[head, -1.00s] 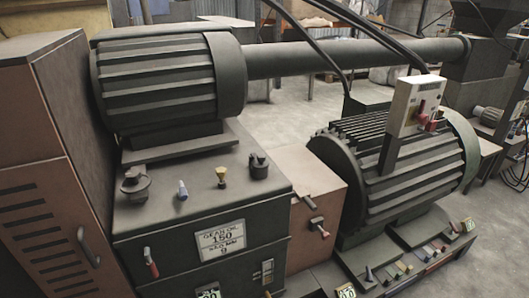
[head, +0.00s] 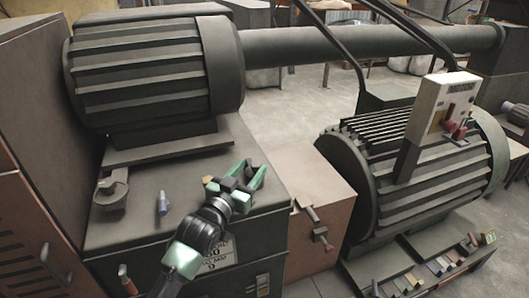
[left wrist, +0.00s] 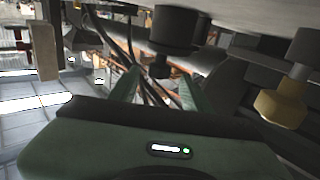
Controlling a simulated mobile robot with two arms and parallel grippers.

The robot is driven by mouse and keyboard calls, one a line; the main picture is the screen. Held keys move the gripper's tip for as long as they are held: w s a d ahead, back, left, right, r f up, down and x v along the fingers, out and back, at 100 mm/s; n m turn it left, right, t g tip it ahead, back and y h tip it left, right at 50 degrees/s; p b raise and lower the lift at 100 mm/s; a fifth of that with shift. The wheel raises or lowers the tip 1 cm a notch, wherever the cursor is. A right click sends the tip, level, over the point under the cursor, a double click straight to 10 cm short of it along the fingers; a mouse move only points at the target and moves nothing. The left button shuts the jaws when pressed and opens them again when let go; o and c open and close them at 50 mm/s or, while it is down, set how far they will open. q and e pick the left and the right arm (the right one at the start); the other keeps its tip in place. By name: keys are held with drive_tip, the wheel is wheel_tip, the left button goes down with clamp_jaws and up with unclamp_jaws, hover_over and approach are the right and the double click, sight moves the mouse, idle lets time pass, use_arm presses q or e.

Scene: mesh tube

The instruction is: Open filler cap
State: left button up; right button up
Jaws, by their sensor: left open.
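My left gripper (head: 238,178) is over the top of the dark gearbox (head: 133,225) in the head view, its green fingers apart. A dark cylindrical cap (head: 247,167) stands near the fingertips, partly hidden. In the left wrist view the same dark cap (left wrist: 174,32) appears by the gap between the green fingers of the gripper (left wrist: 158,82), not visibly gripped. A yellow fitting (left wrist: 281,102) is at the right there; in the head view it is mostly hidden by the gripper. I cannot tell which fitting is the filler cap. My right gripper is not in view.
A dark round fitting (head: 110,190) and a small bluish knob (head: 163,206) stand left on the gearbox top. A finned motor (head: 155,75) sits behind. A red-brown box (head: 325,195) with a lever and another motor (head: 430,170) are to the right.

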sight(257, 162)
use_arm(q)
drive_tip(key=x, duration=0.4)
drive_tip(key=shift+d+r, duration=0.1)
drive_tip(key=shift+d, duration=0.1)
drive_tip(key=shift+x, duration=1.05)
drive_tip(key=c, duration=0.9)
clamp_jaws()
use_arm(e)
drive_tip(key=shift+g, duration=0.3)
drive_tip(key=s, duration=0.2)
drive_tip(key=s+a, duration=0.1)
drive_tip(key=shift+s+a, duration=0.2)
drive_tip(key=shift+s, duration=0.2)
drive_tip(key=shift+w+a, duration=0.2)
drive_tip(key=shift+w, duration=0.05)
